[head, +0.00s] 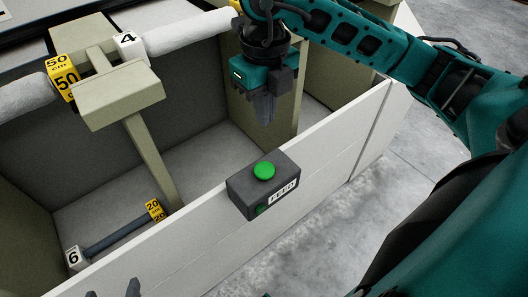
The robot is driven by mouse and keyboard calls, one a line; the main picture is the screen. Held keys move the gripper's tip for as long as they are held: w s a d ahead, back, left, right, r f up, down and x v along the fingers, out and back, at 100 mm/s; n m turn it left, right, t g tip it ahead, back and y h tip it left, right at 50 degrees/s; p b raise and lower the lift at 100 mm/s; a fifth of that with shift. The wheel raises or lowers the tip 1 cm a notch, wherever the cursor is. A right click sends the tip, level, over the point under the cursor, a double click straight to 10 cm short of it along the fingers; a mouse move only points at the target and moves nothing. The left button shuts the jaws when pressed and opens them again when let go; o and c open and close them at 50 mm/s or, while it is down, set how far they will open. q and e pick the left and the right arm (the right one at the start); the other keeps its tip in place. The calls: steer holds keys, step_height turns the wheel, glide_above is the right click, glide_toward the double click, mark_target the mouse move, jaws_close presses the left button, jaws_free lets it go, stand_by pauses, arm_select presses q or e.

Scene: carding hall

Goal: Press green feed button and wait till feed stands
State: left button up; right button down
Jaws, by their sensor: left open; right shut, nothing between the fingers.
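The green feed button (264,171) is a round cap on top of a dark grey box (250,191) with a white FEED label (283,191). The box sits on the top edge of a white panel. A smaller green spot (262,210) shows on the box's front. My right gripper (262,110) points down with its fingers together, above and behind the button, clear of it. Only the dark fingertips of my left gripper (112,291) show at the bottom left edge, apart and empty. Whether the feed is moving cannot be told from this one frame.
The white panel (330,145) fronts open grey bays with beige dividers (240,100). A white roll (185,37) lies across the back. A beige T-shaped post (150,150), yellow marker cubes (62,78) and a dark rod (115,230) stand left. Concrete floor (370,220) is clear at right.

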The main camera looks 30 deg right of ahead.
steer(key=b, duration=0.2)
glide_toward(264, 168)
step_height(264, 168, down, 5)
steer(key=shift+s+f, duration=0.1)
steer(key=shift+f, duration=0.7)
arm_select(q)
steer(key=shift+w+d+f, duration=0.3)
steer(key=shift+w+f, duration=0.05)
steer(key=shift+f, duration=0.05)
arm_select(e)
steer(key=shift+f, duration=0.15)
arm_select(q)
steer(key=shift+s+f, duration=0.1)
steer(key=shift+f, duration=0.05)
